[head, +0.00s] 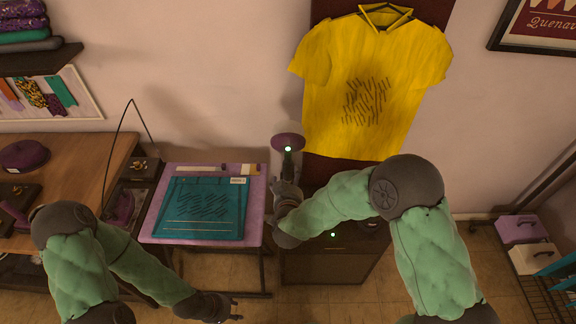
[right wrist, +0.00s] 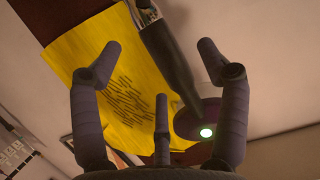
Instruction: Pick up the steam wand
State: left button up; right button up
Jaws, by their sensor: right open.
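The steam wand appears to be the dark tube (right wrist: 172,60) in the right wrist view, with a grey end at the top and a purple disc with a green light at its lower end. In the head view its dark shaft (head: 288,168) shows below the purple disc (head: 287,141) by the wall, left of the yellow shirt. My right gripper (head: 284,188) is just below it, open and empty. In the right wrist view its fingers (right wrist: 165,80) are spread and the wand lies beyond them, with no visible contact. My left gripper (head: 238,308) is low in the head view, fingers apart, empty.
A yellow shirt (head: 345,110) hangs on a dark red panel. A dark cabinet (head: 330,265) stands below, partly behind my right arm. Boxes (head: 525,228) sit on a rack at far right.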

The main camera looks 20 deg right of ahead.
aim_at(291, 175)
jog(key=shift+d+b+x, duration=0.1)
jog(key=shift+b+x, duration=0.1)
jog(key=shift+x, duration=1.3)
jog(key=shift+d+b+x, duration=0.15)
jog(key=shift+x, duration=1.35)
jog(key=shift+s, duration=0.15)
jog(key=c, duration=1.3)
